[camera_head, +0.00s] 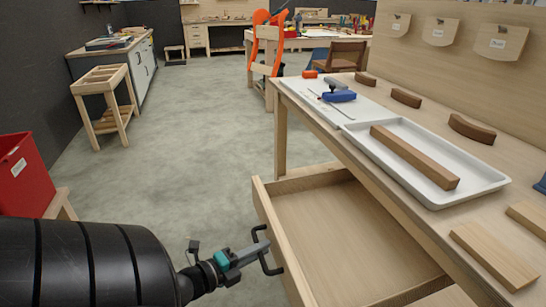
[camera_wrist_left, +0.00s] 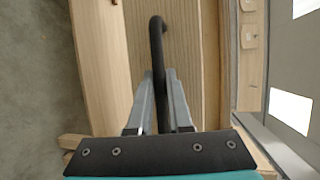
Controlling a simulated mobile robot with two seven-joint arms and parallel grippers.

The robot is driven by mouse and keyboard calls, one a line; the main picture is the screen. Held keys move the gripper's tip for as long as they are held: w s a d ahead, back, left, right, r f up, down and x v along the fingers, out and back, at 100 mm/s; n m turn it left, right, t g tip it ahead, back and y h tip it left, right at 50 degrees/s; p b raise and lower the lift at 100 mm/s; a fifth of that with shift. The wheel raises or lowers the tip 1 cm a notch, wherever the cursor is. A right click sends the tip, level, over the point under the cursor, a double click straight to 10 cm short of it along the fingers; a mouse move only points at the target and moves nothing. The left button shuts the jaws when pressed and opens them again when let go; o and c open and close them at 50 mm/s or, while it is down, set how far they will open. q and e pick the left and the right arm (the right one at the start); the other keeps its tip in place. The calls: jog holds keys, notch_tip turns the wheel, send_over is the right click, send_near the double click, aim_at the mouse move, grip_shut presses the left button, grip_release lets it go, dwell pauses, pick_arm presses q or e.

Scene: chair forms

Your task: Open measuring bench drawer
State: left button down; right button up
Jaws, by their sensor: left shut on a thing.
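The measuring bench (camera_head: 335,130) stands on the right in the head view. Its drawer (camera_head: 335,235) is pulled well out below the top, and its inside looks empty. A black bow handle (camera_head: 266,252) is on the drawer's front board. My left gripper (camera_head: 262,247) comes in from the left and is shut on the handle. In the left wrist view the handle (camera_wrist_left: 157,45) runs between the two fingers (camera_wrist_left: 158,105), with the wooden drawer front (camera_wrist_left: 105,60) beside it. My right gripper is not in view.
On the bench top a white tray (camera_head: 480,186) holds a long wooden block (camera_head: 413,157). Blue clamps (camera_head: 339,95) and curved wood pieces lie nearby. A red bin (camera_head: 22,175) is at the left. The grey floor (camera_head: 195,130) between is clear.

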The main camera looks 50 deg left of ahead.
pick_arm(q)
jog(key=shift+s, duration=0.2)
jog(key=c, duration=1.1)
grip_release()
jog(key=s+r+p, duration=0.1)
jog(key=s, duration=0.4)
jog(key=s+p, duration=0.1)
jog(key=s, duration=0.4)
jog(key=s+r+p, duration=0.1)
jog(key=s, duration=0.4)
jog(key=shift+r, duration=0.35)
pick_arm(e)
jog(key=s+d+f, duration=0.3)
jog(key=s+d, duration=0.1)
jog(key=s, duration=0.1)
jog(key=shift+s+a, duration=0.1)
